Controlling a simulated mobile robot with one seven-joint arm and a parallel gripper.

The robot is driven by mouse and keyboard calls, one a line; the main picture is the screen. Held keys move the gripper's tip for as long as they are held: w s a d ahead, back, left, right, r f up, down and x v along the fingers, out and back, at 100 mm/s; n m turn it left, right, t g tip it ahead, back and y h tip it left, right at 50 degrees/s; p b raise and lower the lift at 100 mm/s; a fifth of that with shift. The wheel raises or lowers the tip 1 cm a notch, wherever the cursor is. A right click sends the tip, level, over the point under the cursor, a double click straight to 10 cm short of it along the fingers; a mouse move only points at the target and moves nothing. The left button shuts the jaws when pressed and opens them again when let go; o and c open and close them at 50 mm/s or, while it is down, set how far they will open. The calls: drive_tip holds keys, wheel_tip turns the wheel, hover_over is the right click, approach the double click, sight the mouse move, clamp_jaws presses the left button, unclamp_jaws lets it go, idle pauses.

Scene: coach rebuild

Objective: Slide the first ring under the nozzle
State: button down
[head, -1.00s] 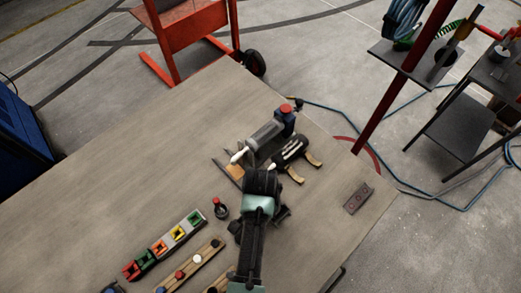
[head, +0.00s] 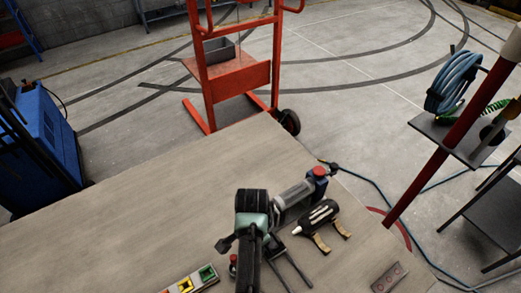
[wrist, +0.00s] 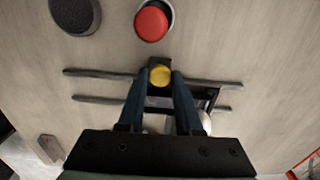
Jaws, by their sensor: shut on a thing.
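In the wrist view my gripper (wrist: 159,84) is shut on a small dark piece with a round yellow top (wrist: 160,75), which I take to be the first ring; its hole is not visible. It is at two dark parallel rails (wrist: 105,73) low over the table; I cannot tell whether it touches them. A white rounded tip (wrist: 206,122), likely the nozzle, shows right of and below the held piece. In the head view the clear cylinder with a red cap (head: 296,197) lies just right of my arm, which hides its nozzle end and my fingertips.
A black tool with tan handles (head: 322,220) lies right of the cylinder. A red-topped round thing (wrist: 151,22) and a dark round one (wrist: 75,14) stand near the rails. A tray of coloured pieces (head: 190,281) is at the lower left. The tabletop's left side is clear.

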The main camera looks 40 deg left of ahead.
drive_tip(key=c, duration=0.6)
unclamp_jaws()
drive_tip(key=shift+r, duration=6.5)
